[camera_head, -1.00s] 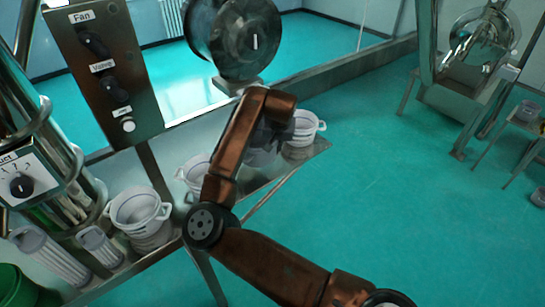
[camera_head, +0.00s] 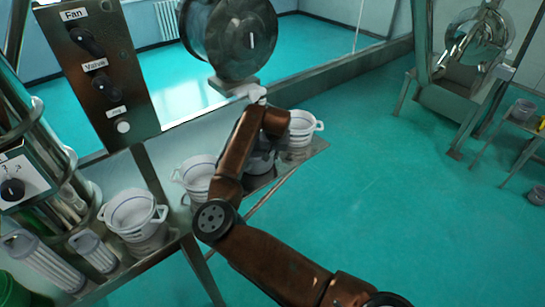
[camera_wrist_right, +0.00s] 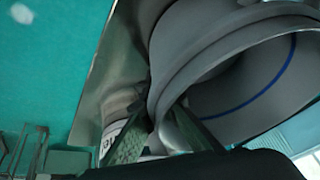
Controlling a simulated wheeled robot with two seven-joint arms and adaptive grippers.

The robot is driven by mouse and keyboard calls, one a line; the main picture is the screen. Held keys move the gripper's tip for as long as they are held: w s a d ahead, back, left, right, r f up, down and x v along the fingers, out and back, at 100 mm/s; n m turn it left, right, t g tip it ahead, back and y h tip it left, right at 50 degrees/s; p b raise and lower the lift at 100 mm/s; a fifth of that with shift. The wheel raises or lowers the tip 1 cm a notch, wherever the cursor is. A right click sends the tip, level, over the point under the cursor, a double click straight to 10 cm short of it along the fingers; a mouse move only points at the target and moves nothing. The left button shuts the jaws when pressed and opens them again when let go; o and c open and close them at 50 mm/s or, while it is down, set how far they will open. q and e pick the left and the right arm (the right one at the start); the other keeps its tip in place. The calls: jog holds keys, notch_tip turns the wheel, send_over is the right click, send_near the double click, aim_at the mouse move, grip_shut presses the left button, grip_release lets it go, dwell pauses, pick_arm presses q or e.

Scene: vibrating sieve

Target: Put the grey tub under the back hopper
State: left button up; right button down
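A grey tub (camera_head: 262,163) stands on the metal shelf, partly hidden behind my right arm in the head view. In the right wrist view a large grey tub (camera_wrist_right: 215,45) with a blue line inside fills the upper right. My right gripper (camera_wrist_right: 162,135) is at this tub's rim, with one finger on each side of its wall. I cannot tell whether the fingers press on it. The right gripper is mostly hidden behind my arm in the head view. My left gripper is not in view. I cannot clearly make out which part is the back hopper.
White tubs stand beside it on the shelf: left (camera_head: 134,215), middle (camera_head: 196,176) and right (camera_head: 302,128). A round metal drum (camera_head: 228,40) and a control panel (camera_head: 98,75) rise behind. A metal machine (camera_head: 475,50) stands at right. The green floor between is clear.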

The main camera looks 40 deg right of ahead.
jog(key=c, duration=2.7)
grip_release()
jog(key=shift+f, duration=0.15)
jog(key=o, duration=0.5)
jog(key=shift+o, duration=0.2)
